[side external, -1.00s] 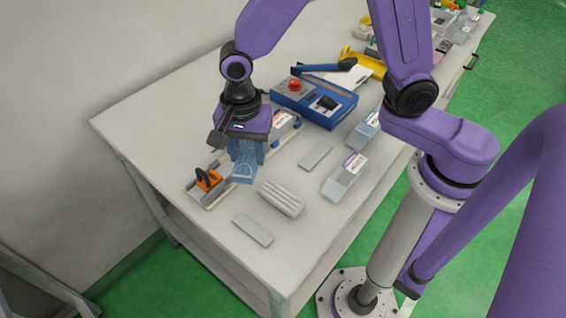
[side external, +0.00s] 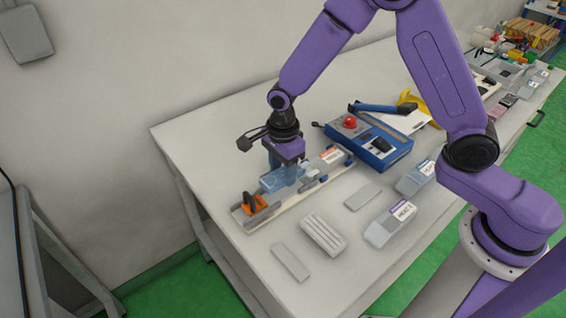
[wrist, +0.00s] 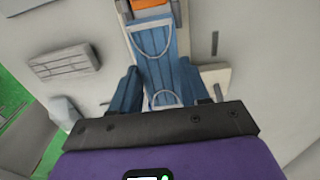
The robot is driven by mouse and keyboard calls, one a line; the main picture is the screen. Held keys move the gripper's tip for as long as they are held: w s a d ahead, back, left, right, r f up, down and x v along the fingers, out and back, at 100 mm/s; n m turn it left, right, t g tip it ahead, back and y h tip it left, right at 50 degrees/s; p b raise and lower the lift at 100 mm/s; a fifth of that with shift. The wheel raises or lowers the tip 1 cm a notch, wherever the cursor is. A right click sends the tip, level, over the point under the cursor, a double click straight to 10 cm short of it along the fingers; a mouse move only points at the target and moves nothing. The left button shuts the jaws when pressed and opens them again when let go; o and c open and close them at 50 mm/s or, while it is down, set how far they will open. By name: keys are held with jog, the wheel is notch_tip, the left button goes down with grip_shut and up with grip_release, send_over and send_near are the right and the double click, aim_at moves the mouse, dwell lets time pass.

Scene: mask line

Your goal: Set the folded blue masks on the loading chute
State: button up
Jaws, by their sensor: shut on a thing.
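My gripper (side external: 283,172) points down over the pale loading chute (side external: 298,199), at the end with the orange piece. It is shut on folded blue masks (side external: 270,183). In the wrist view the masks (wrist: 152,38) run between my fingers (wrist: 158,88) toward the orange piece, with white ear loops showing. They lie along the chute and look low over it or on it; I cannot tell whether they touch its bed. I cannot count the masks in the stack.
The orange piece (side external: 255,205) stands at the chute's near end. A blue machine (side external: 368,142) with a red button is behind. A ridged grey block (side external: 323,234), flat grey plates (side external: 291,262) and labelled clear boxes (side external: 391,223) lie to the right. The table's left corner is clear.

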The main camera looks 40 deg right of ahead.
jog(key=shift+f, duration=1.9)
jog(key=shift+f, duration=0.25)
jog(key=o, duration=1.1)
jog(key=shift+r, duration=0.2)
jog(key=shift+r, duration=0.8)
